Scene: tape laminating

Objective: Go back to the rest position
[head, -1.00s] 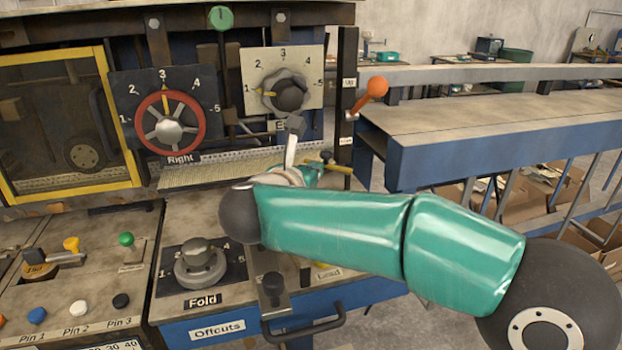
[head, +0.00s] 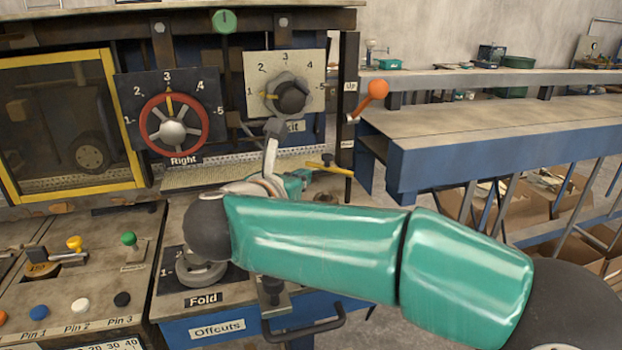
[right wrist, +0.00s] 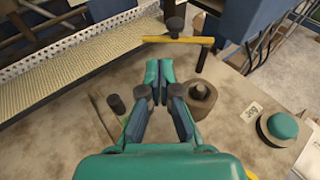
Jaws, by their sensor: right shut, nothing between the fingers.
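My right arm comes in from the right in the head view, across the front of the machine. Its teal gripper (head: 296,182) is small there and partly hidden behind the arm. In the right wrist view the two teal fingertips (right wrist: 158,72) are together with nothing between them, above the machine's worn top. A yellow bar with a dark knob (right wrist: 180,40) lies beyond the fingertips, apart from them in the picture. My left gripper is not in view.
The Fold dial (head: 200,272) is partly covered by my arm. The red Right dial (head: 172,130), grey dial (head: 288,98) and orange-knobbed lever (head: 377,90) stand behind. A blue-sided bench (head: 480,150) is to the right. A brown round knob (right wrist: 202,98) is beside the fingers.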

